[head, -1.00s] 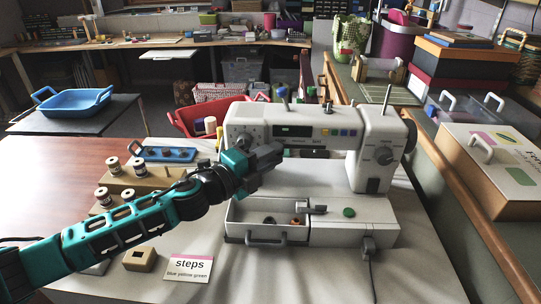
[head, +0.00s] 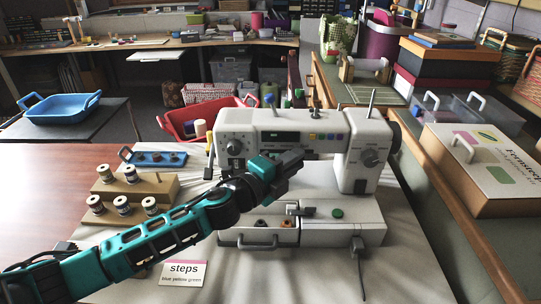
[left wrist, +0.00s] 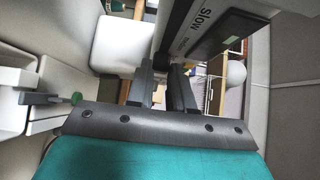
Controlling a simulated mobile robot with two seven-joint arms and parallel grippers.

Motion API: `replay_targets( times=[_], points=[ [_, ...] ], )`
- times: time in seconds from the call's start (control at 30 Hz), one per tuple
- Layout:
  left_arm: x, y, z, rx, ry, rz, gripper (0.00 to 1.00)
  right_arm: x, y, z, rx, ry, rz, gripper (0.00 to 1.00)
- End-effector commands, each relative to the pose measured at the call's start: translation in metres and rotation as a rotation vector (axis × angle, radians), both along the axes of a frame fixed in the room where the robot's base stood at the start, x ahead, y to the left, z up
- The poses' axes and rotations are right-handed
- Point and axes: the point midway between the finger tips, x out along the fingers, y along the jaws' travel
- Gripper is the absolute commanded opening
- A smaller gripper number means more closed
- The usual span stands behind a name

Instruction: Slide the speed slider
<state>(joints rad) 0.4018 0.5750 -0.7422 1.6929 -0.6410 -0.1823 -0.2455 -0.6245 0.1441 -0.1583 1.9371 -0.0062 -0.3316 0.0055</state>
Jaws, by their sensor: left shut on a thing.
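The white sewing machine (head: 360,165) stands on the pale mat, with a dial, a small dark display and coloured buttons on its front. My left gripper (head: 292,160) is at the machine's front, below the display and buttons. In the left wrist view, my left gripper (left wrist: 163,88) has its two dark fingers up against the machine, beside a panel lettered "Slow" (left wrist: 195,38). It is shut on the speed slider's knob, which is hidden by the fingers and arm. My right gripper is out of view.
A "steps" card (head: 184,273) lies in front. Thread spools stand on a wooden block (head: 160,187) at left. A red basket (head: 178,127) is behind.

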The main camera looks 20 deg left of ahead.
Motion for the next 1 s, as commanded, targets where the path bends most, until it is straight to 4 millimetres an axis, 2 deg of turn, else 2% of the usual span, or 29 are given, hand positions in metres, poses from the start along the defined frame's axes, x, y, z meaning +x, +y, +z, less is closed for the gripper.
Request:
replay_targets(
  times=[0.13, 0.43, 0.47, 0.7, 1.0],
  points=[
    [0.0036, -0.0126, 0.0002, 0.0, 0.001, 0.0, 0.0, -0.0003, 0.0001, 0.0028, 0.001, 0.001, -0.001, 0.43],
    [0.0033, -0.0147, 0.0004, 0.0, -0.001, -0.003, 0.0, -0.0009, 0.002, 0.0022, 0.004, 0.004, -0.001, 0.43],
    [0.0032, -0.0148, 0.0004, 0.0, -0.001, -0.003, 0.24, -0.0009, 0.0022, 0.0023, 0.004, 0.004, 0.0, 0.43],
    [0.0035, -0.0138, 0.0004, 0.0, -0.001, -0.002, 0.47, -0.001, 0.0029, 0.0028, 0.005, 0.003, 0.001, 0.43],
    [0.0008, -0.0115, -0.0003, 0.001, 0.0, -0.001, 0.47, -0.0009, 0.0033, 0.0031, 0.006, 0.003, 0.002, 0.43]
  ],
)
